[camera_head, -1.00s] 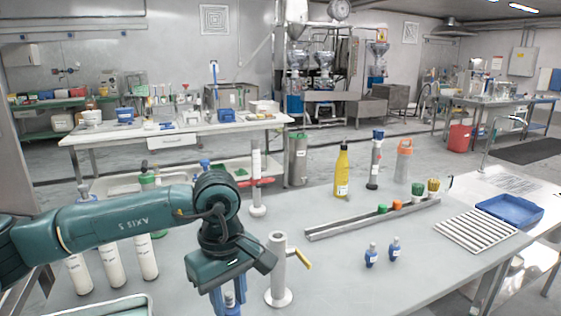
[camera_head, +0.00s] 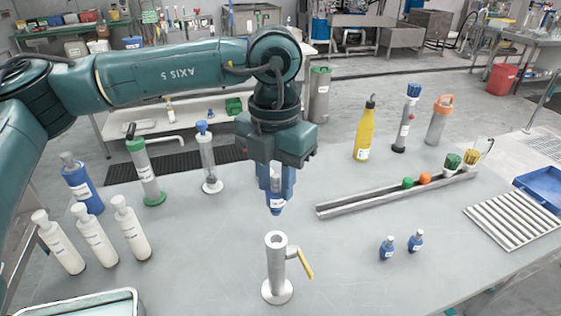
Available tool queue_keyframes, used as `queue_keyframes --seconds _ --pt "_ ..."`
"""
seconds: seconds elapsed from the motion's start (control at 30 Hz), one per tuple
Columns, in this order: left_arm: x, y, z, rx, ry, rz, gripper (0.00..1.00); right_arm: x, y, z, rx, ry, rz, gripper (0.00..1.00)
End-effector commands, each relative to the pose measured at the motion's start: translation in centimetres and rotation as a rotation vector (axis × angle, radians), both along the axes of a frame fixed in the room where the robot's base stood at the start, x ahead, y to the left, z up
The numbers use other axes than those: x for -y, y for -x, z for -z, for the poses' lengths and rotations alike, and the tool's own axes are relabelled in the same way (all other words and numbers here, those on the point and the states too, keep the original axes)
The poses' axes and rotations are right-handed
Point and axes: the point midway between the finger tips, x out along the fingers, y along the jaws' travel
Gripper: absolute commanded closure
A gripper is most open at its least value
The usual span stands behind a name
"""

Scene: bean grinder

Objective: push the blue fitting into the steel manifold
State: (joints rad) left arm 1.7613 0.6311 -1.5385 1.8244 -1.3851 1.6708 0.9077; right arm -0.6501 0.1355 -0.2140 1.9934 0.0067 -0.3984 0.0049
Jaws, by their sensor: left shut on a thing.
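My left gripper (camera_head: 276,184) is shut on a blue fitting (camera_head: 277,204). The fitting hangs upright with its blue lower end and white label showing below the fingers; its upper part is partly hidden between them. The steel manifold (camera_head: 276,270) is an upright grey tube on a round base, with an open top and a side branch with a yellow handle (camera_head: 305,263). The held fitting is above the manifold's open top, roughly in line with it, with a visible gap between. Two more small blue fittings (camera_head: 387,248) (camera_head: 416,241) stand on the table at the right. My right gripper is out of view.
A metal channel (camera_head: 345,207) with coloured pieces lies behind right, near a yellow bottle (camera_head: 364,133). A slatted rack (camera_head: 512,220) and blue tray (camera_head: 545,187) are far right. White bottles (camera_head: 94,235) stand left. The table around the manifold is clear.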

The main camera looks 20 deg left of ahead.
Motion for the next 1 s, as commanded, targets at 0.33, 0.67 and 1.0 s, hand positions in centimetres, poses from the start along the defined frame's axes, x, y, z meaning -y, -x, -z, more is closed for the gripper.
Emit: queue_keyframes --seconds 0.33,0.67,1.0 --pt "0.0 0.0 0.1 -0.001 0.0 -0.003 0.93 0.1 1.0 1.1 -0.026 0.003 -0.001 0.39" --pt "0.0 0.0 2.6 -0.002 0.0 0.006 0.93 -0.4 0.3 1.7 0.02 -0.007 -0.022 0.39" --pt "0.0 0.0 5.3 -0.002 -0.001 0.005 0.93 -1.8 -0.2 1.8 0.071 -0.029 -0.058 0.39"
